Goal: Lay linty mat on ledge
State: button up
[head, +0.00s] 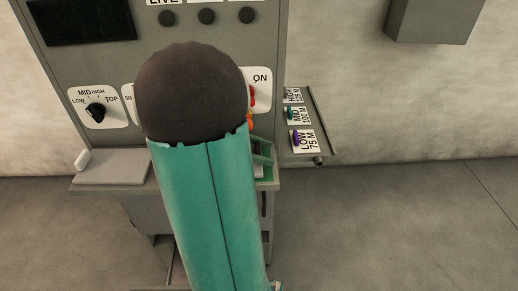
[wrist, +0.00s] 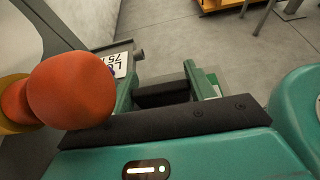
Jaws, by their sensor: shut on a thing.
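My gripper (wrist: 162,84) shows in the wrist view, its two teal fingers apart with a dark, flat-looking piece (wrist: 162,96) between them. I take this piece to be the linty mat; its full shape and any lint are hard to make out. In the head view my gripper (head: 263,157) is mostly hidden behind my teal arm, near the right end of a grey ledge (head: 112,180) along the front of the console. I cannot tell whether the mat touches the ledge. My arm covers the ledge's middle.
A rounded red knob (wrist: 72,90) is close left of my gripper in the wrist view. A side rack (head: 318,125) with labelled coloured pieces juts out right. A grey box (head: 430,20) hangs on the wall. Floor at right is clear.

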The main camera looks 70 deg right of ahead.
jog(key=shift+w+f, duration=0.15)
jog(key=shift+a, duration=0.15)
jog(key=o, duration=1)
jog(key=shift+f, duration=0.1)
jog(key=v, duration=1.1)
jog(key=shift+w+a+r, duration=0.15)
jog(key=shift+w+r, duration=0.05)
jog(key=shift+w, duration=0.2)
